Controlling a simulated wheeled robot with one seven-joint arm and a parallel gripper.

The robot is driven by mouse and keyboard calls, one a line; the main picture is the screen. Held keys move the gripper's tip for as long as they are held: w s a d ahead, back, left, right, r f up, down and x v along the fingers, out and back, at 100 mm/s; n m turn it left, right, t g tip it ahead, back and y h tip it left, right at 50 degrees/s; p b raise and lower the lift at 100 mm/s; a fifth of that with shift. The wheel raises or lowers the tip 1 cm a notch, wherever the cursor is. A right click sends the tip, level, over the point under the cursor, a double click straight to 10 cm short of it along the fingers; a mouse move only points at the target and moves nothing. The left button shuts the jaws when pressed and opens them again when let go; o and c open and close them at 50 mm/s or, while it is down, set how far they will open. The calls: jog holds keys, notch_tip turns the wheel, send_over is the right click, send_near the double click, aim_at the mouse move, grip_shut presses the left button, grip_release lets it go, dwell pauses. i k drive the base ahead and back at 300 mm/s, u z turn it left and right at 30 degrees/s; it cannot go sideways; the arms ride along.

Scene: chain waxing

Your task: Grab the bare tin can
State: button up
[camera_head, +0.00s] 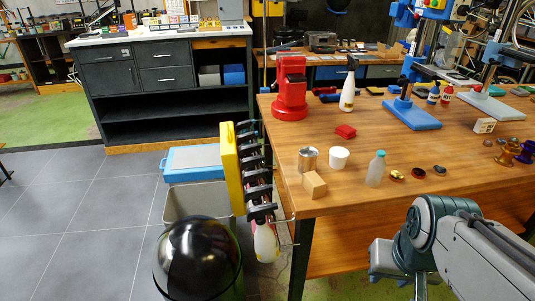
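The bare tin can (308,159) stands upright near the front left corner of the wooden workbench. It is silvery and has no label. A small wooden block (314,185) stands just in front of it and hides part of its lower side. A white cup (339,158) stands close to its right. My arm comes in from the lower right. My gripper (398,268) is low at the bottom edge, to the right of and nearer than the can, well apart from it. Its fingers cannot be made out clearly.
A clear bottle with a teal cap (376,168) stands right of the cup, with small round tins (397,175) beyond it. A red press (290,88) stands at the back left. Tools hang along the bench's left edge (258,175).

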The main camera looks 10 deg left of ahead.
aim_at(308, 155)
jog(key=u, duration=0.15)
jog(key=i, duration=1)
